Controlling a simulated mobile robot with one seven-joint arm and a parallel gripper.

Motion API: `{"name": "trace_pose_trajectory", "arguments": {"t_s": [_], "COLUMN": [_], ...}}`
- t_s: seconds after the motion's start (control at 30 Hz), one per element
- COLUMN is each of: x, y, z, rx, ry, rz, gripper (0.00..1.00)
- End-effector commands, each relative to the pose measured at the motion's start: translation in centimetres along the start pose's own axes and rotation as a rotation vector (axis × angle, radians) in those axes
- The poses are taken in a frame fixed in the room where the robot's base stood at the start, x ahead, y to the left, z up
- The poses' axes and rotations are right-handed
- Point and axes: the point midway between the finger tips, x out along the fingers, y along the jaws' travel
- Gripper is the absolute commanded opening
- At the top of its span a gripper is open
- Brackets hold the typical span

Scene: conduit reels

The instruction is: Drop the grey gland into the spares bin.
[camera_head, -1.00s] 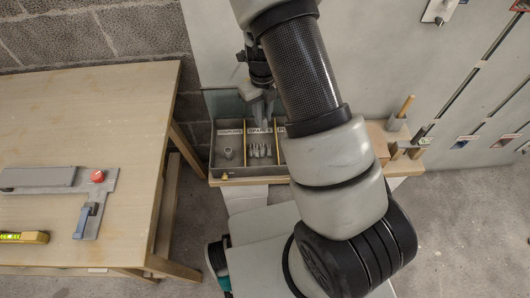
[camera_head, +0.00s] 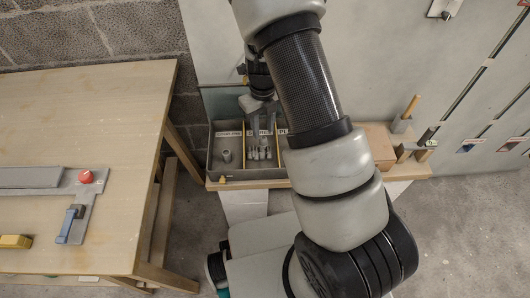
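My gripper (camera_head: 262,126) points down over the middle compartment of a grey divided tray (camera_head: 250,175). It is small and partly behind my own arm, so I cannot tell whether its fingers are open or shut, or whether they hold anything. Several small grey fittings (camera_head: 260,153) stand in the middle compartment, just below my fingers. One grey fitting (camera_head: 226,155) stands in the left compartment. I cannot tell which of these is the gland. The compartment labels are too small or covered to read surely, and my arm hides the tray's right part. I cannot identify a spares bin.
The tray sits on a wooden shelf (camera_head: 214,186) against a pale panel. A wooden table (camera_head: 85,120) at left carries a grey jig (camera_head: 85,200) with a red knob and a yellow level (camera_head: 15,241). A holder (camera_head: 401,125) with a wooden-handled tool stands right of my arm.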

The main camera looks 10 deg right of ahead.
Motion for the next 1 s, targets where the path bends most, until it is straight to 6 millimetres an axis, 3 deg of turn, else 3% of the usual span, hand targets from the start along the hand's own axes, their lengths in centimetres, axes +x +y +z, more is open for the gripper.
{"name": "trace_pose_trajectory", "arguments": {"t_s": [0.3, 0.47, 1.0], "x": [-0.1, -1.4, -13.9], "y": [0.0, -0.1, 0.0], "z": [0.0, 0.1, 0.1], "rx": [0.000, 0.000, -0.002], "ry": [0.000, -0.002, -0.003], "rz": [0.000, -0.002, -0.001], "gripper": [0.39, 0.39, 0.39]}}
